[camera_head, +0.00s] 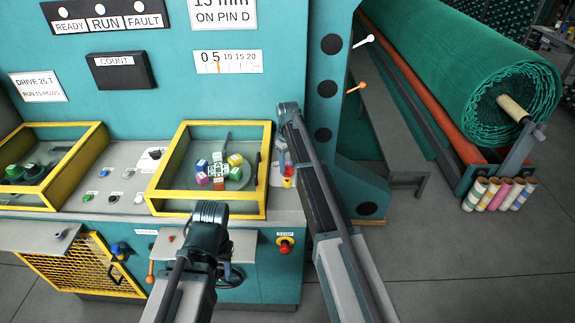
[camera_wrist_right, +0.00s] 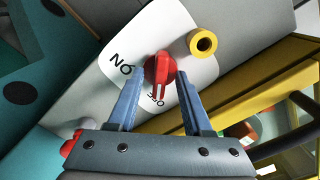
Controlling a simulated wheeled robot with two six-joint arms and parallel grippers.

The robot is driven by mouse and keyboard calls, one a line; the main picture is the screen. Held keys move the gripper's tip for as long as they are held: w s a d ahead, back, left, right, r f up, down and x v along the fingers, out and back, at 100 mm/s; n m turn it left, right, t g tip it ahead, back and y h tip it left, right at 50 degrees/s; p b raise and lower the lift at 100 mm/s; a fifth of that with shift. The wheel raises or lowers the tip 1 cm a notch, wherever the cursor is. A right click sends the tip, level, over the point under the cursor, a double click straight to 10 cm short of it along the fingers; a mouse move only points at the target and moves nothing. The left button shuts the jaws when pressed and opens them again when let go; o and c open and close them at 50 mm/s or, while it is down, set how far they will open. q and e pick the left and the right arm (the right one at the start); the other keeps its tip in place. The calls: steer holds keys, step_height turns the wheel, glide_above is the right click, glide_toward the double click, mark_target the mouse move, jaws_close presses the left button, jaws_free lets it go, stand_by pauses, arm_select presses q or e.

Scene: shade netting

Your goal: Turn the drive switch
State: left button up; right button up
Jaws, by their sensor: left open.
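The drive switch, a red knob (camera_wrist_right: 158,70), sits on a white label plate (camera_wrist_right: 186,92) in the right wrist view, with dark lettering beside it. My right gripper (camera_wrist_right: 160,80) is open, its two blue fingers on either side of the knob, with a gap showing at each side. I cannot tell how deep they reach around it. In the head view my right gripper (camera_head: 283,160) is partly hidden by its arm, at the right end of the console. My left gripper (camera_head: 226,268) is open and largely hidden behind its arm, in front of the console.
A yellow round part (camera_wrist_right: 203,41) is close beside the knob. A yellow-framed window (camera_head: 165,203) with coloured blocks behind it lies left of my right gripper. A red stop button (camera_head: 285,245) is on the console front. A green netting roll (camera_head: 455,60) is at right.

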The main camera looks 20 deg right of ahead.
mark_target(287, 167)
step_height(287, 167, up, 14)
steer(key=p, duration=1.4)
steer(key=shift+f, duration=0.15)
steer(key=s+a+f+b, duration=0.5)
steer(key=s, duration=0.7)
steer(key=s+a+f+m+b, duration=0.1)
steer(key=s+a+f+b, duration=0.5)
steer(key=s, duration=0.6)
steer(key=s+a+f+m+h+b, duration=0.1)
steer(key=s+a+f+b, duration=0.4)
steer(key=s, duration=0.7)
steer(key=shift+a+f+b, duration=0.15)
steer(key=shift+a+b, duration=0.1)
steer(key=shift+b, duration=0.1)
